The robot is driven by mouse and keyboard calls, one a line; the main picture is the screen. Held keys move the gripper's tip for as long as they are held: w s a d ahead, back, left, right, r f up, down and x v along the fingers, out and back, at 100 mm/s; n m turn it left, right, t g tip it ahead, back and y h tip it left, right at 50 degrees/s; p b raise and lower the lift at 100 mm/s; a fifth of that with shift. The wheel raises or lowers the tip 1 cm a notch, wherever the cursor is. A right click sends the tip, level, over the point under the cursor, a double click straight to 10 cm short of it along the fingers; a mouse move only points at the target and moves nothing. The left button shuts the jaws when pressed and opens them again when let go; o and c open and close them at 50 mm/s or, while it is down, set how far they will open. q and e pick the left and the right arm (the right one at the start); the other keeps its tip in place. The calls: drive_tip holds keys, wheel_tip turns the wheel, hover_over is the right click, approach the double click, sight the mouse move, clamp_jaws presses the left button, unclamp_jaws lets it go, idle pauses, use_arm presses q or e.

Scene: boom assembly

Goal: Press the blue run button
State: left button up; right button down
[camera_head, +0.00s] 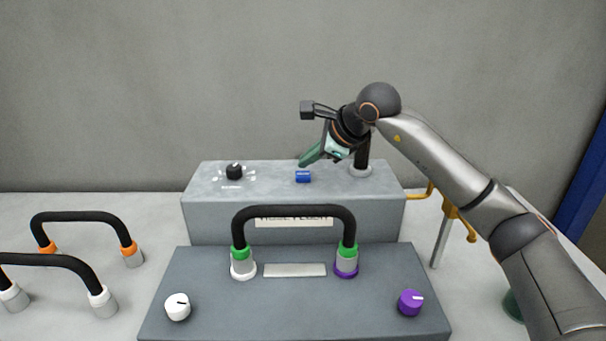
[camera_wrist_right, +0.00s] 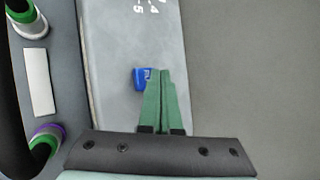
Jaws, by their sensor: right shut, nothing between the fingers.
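The blue run button (camera_head: 303,177) sits on top of the raised grey box (camera_head: 215,207) at the back. In the right wrist view the button (camera_wrist_right: 142,78) shows beside the fingertips and is partly covered by them. My right gripper (camera_head: 303,163) comes in from the right with its green fingers just behind and above the button. In the right wrist view its fingers (camera_wrist_right: 164,72) lie together, shut with nothing between them. I cannot tell whether the fingertips touch the button. My left gripper is not in view.
A black knob (camera_head: 234,172) stands left of the button, and a black post (camera_head: 362,157) to its right. In front is a lower panel with a black handle (camera_head: 293,212), a white knob (camera_head: 177,306) and a purple knob (camera_head: 410,303).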

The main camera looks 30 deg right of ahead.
sight(308, 175)
drive_tip(key=shift+f, duration=0.35)
drive_tip(key=shift+f+b, duration=0.5)
drive_tip(key=shift+f, duration=0.15)
idle(0.5)
drive_tip(key=shift+r, duration=0.1)
drive_tip(key=shift+r+p, duration=0.85)
drive_tip(key=shift+r, duration=0.05)
drive_tip(key=shift+r, duration=0.15)
wheel_tip(308, 175, up, 5)
drive_tip(key=p, duration=0.4)
idle(0.7)
